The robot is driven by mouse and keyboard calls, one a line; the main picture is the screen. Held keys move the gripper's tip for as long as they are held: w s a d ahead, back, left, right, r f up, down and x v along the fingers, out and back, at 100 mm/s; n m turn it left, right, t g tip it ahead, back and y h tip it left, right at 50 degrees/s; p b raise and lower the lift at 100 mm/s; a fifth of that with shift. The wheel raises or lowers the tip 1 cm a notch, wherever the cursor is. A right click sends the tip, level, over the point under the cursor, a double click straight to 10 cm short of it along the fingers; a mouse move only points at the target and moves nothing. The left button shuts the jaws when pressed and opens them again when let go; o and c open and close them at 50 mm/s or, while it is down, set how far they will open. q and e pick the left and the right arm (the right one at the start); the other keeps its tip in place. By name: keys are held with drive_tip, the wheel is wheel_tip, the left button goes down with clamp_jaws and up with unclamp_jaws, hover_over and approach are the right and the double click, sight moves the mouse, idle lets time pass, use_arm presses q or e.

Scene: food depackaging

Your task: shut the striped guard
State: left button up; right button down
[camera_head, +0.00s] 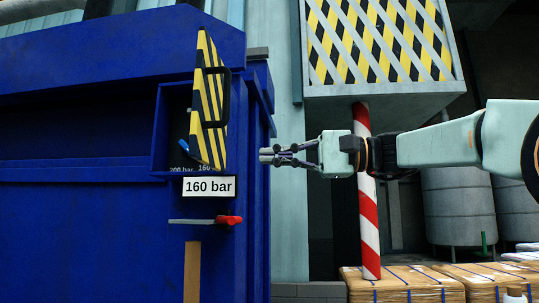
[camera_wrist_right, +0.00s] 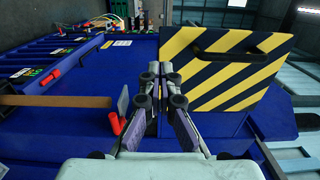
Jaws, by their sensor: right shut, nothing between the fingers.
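The striped guard (camera_head: 205,100) is a yellow and black panel with a black handle (camera_head: 224,97). In the head view it stands swung out at an angle from the blue machine, and part of the recess behind it shows. In the right wrist view the guard (camera_wrist_right: 215,80) fills the upper right, with its handle near its top edge. My right gripper (camera_head: 264,155) is shut and empty, to the right of the guard and level with its lower part, apart from it in the head view. In the wrist view its fingertips (camera_wrist_right: 160,69) show beside the guard's left edge. My left gripper is not in view.
The blue machine (camera_head: 80,230) has a white "160 bar" label (camera_head: 209,187) and a red-tipped lever (camera_head: 229,220) below the guard. A red and white striped post (camera_head: 369,230) stands behind my right arm. Wrapped pallets (camera_head: 400,285) lie at lower right.

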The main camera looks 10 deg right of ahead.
sight(198, 156)
drive_tip(key=x, duration=0.3)
drive_tip(key=p+x, duration=0.1)
drive_tip(key=x, duration=0.2)
drive_tip(key=p+x, duration=0.1)
drive_tip(key=x, duration=0.2)
drive_tip(key=shift+s+a, duration=0.15)
drive_tip(key=shift+a, duration=0.35)
drive_tip(key=shift+w+a, duration=0.25)
drive_tip(key=shift+a, duration=0.15)
drive_tip(key=shift+s+a, duration=0.15)
drive_tip(key=shift+a, duration=0.15)
drive_tip(key=shift+w+d+p, duration=0.2)
drive_tip(key=shift+p, duration=0.15)
